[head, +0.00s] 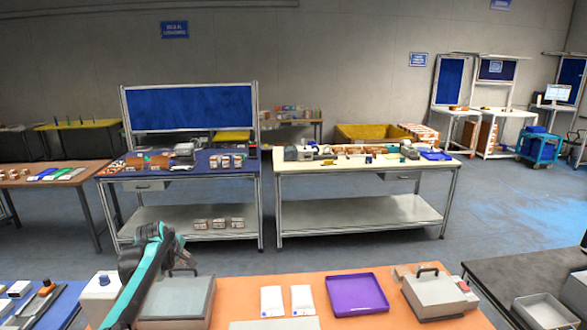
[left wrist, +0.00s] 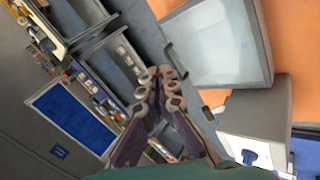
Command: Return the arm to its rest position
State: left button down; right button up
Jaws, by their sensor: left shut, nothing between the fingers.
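My left arm (head: 144,266), teal and black, reaches up from the lower left in the head view. It stands in front of the left part of the orange table (head: 238,294). In the left wrist view my left gripper (left wrist: 161,73) has its fingers together with nothing between them. It is in the air, pointing out toward the room's far benches. My right arm and gripper show in neither view.
The orange table holds a grey lidded box (head: 180,298), two white packets (head: 272,301), a purple tray (head: 357,294) and a second grey box (head: 436,296). A white box with a blue knob (head: 101,289) stands left of the arm. Open floor lies beyond.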

pick_arm(q)
jog(key=s+d+m+b, duration=0.2)
jog(key=s+d+m, duration=0.3)
jog(key=s, duration=0.5)
jog(key=s+d+m+b, duration=0.2)
jog(key=s+d, duration=0.5)
jog(key=s, duration=0.3)
jog(key=s+d+f+m+b, duration=0.2)
jog(key=s+d+f+m, duration=0.1)
jog(key=s+f, duration=0.4)
jog(key=s+d+f+m+b, duration=0.2)
jog(key=s+f+m, duration=0.3)
jog(key=s, duration=0.8)
jog(key=shift+s+d+f+g+h, duration=0.25)
jog(key=shift+d+f, duration=0.2)
jog(key=shift+f, duration=0.4)
jog(key=shift+a, duration=0.1)
